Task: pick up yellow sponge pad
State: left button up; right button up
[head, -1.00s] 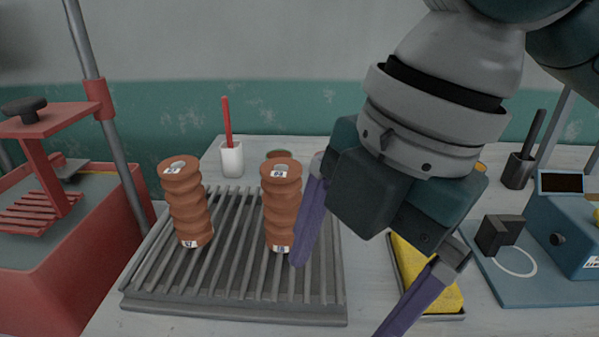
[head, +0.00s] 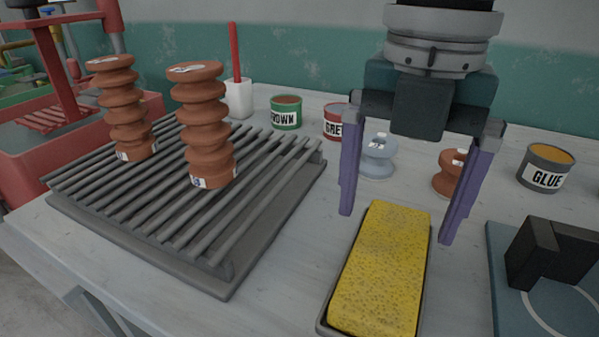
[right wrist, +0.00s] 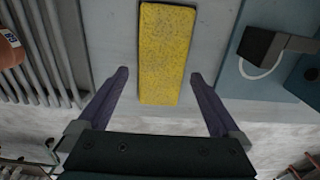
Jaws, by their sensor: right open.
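The yellow sponge pad (head: 382,268) lies in a shallow grey tray (head: 426,287) on the table, at the lower middle of the head view. It also shows in the right wrist view (right wrist: 166,55), upright in the picture and centred between the fingers. My right gripper (head: 400,225) is open and empty, with its purple fingers pointing down near the far end of the sponge, apart from it. In the right wrist view, the right gripper (right wrist: 158,75) has one finger on each side of the sponge's near end. My left gripper is not in view.
A slatted grey rack (head: 225,265) with two ribbed brown insulators (head: 205,125) stands left of the sponge. A black block (head: 550,255) on a blue base is at right. A glue tin (head: 546,168), a grey spool (head: 378,158) and a brown spool (head: 447,175) stand behind.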

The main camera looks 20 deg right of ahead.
aim_at(389, 251)
jog(key=f+b, duration=0.1)
jog(key=f, duration=0.4)
jog(key=shift+s, duration=0.2)
jog(key=c, duration=1.1)
jog(key=shift+r, duration=0.2)
